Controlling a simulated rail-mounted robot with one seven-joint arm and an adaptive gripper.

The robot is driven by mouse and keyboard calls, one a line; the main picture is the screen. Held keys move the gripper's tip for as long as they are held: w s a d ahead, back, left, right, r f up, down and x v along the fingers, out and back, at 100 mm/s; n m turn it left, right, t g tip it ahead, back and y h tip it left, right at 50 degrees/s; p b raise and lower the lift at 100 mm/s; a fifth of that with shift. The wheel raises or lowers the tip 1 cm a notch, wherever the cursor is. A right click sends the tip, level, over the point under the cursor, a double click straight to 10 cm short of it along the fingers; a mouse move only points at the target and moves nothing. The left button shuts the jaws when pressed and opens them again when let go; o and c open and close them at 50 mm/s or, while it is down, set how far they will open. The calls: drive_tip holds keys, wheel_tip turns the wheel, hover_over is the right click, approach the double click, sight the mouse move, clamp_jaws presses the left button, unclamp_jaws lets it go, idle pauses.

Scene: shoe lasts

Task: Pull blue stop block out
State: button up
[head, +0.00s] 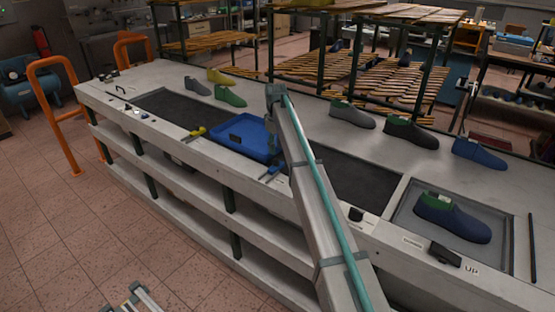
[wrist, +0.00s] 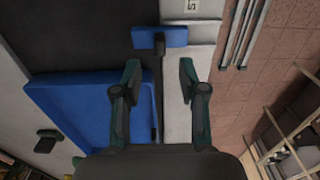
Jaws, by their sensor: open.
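The blue stop block (wrist: 160,38) shows near the top of the wrist view, on the edge between the dark belt and the pale bench rim. A thin dark rod (wrist: 160,95) runs from it along the blue tray's side. In the head view a small blue piece (head: 273,169) at the tray's front right corner looks like the same block, partly beside my arm. My gripper (wrist: 159,70) is open and empty, its two fingers on either side of the rod, with the block beyond the fingertips. In the head view the fingers are hidden by my arm.
The blue tray (head: 243,152) lies on the dark belt. A yellow stop (head: 196,133) is at its left end. Shoe lasts stand along the bench's back (head: 352,115), and one blue last with a green top (head: 450,218) lies in the right recess.

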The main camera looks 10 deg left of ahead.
sight(276, 159)
drive_tip(key=shift+f+p, duration=0.9)
drive_tip(key=shift+f, duration=2.7)
clamp_jaws()
